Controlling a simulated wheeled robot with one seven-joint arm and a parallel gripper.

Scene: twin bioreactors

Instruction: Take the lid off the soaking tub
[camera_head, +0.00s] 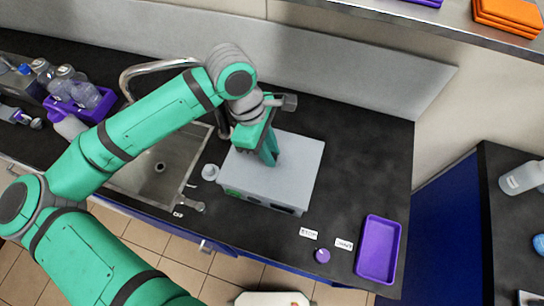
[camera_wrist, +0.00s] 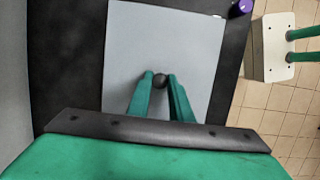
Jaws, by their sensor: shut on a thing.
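The soaking tub (camera_head: 262,200) is a grey box on the dark counter, right of the sink. Its flat light-grey lid (camera_head: 297,165) covers the top, and the lid fills the middle of the wrist view (camera_wrist: 165,40). My gripper (camera_head: 272,160) is over the lid, pointing down. In the wrist view its two green fingers (camera_wrist: 160,82) are closed on a small dark round knob (camera_wrist: 160,80) on the lid. The lid appears to lie on the tub; I cannot see a gap between them. The inside of the tub is hidden.
The sink (camera_head: 155,170) with its curved tap is to the left. A purple tray (camera_head: 378,249), a purple round object (camera_head: 322,255) and two small labels (camera_head: 309,234) lie at the right front. The counter right of the tub (camera_head: 365,165) is clear.

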